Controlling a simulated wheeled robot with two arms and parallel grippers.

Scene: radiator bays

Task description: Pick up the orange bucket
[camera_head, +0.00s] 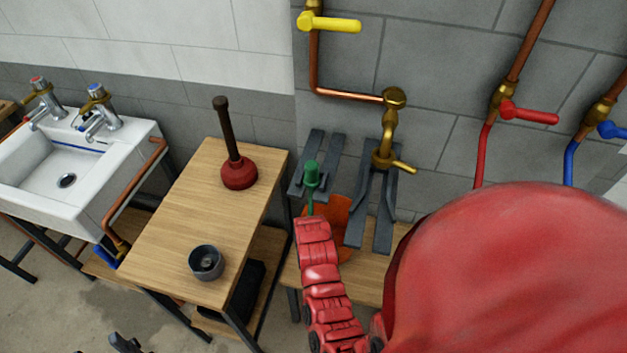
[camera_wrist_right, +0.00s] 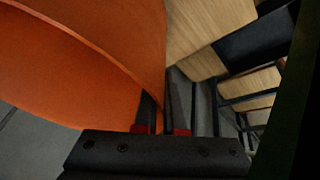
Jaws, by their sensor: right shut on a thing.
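The orange bucket (camera_head: 338,215) is at the wooden bench below the brass tap, mostly hidden behind my red right arm in the head view. In the right wrist view its orange wall (camera_wrist_right: 100,50) fills the upper left. My right gripper (camera_wrist_right: 160,118) is shut on the bucket's thin edge, which runs down between its fingers. The head view does not show these fingers. A dark part at the bottom left edge of the head view looks like my left gripper (camera_head: 122,344); its jaws cannot be made out.
A plunger (camera_head: 238,172) and a dark cup (camera_head: 206,262) stand on the wooden table (camera_head: 165,235) to the left. A green-handled tool (camera_head: 311,178) is right beside the bucket. Grey rails (camera_head: 384,215) flank it below the brass tap (camera_head: 388,135). A white sink (camera_head: 70,170) is far left.

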